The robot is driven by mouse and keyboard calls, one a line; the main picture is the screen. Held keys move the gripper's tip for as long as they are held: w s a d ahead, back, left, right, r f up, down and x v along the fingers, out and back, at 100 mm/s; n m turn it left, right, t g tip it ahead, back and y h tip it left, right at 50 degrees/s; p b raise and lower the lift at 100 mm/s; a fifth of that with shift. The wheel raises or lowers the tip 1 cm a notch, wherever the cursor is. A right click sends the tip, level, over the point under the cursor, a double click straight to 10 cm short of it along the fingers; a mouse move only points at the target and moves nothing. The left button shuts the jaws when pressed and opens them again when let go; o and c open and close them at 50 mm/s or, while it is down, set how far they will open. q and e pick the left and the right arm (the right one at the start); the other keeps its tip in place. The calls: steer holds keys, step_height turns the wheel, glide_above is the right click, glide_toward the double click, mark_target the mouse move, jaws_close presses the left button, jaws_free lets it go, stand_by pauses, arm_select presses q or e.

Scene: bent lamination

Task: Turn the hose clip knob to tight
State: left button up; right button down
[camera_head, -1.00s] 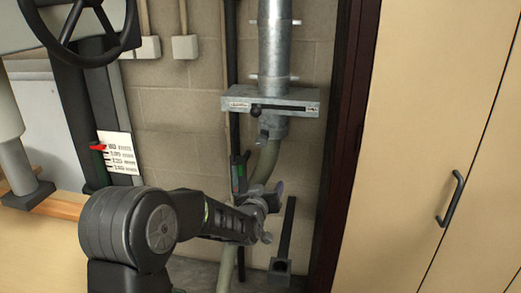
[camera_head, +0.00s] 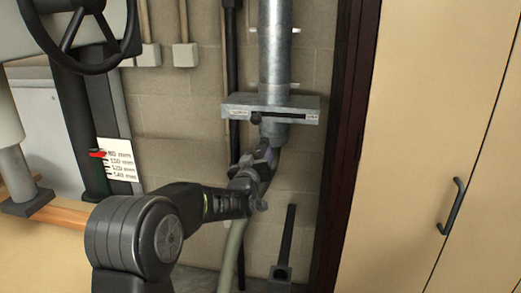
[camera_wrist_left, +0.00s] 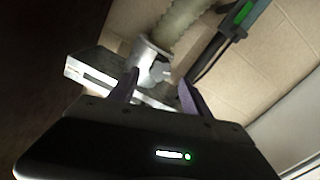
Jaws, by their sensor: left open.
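The hose clip (camera_wrist_left: 146,52) is a pale grey band around the end of the ribbed hose, below the metal duct. Its small winged knob (camera_wrist_left: 160,72) shows in the left wrist view, between and just beyond my finger tips. My left gripper (camera_wrist_left: 159,80) is open, one finger on each side of the knob; I cannot tell whether either touches it. In the head view my left gripper (camera_head: 267,156) is raised just below the duct's slotted box and hides the clip and knob. My right gripper is not in view.
The slotted box (camera_head: 285,108) with a black slider knob (camera_head: 256,117) sits right above my gripper. The greenish hose (camera_head: 231,250) hangs below. A dark pipe (camera_head: 232,70) runs beside the duct. A cream cabinet (camera_head: 420,120) stands on the right.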

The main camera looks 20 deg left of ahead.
mark_target(261, 149)
arm_select(q)
steer(key=x, duration=0.4)
steer(key=shift+c, duration=0.5)
jaws_close()
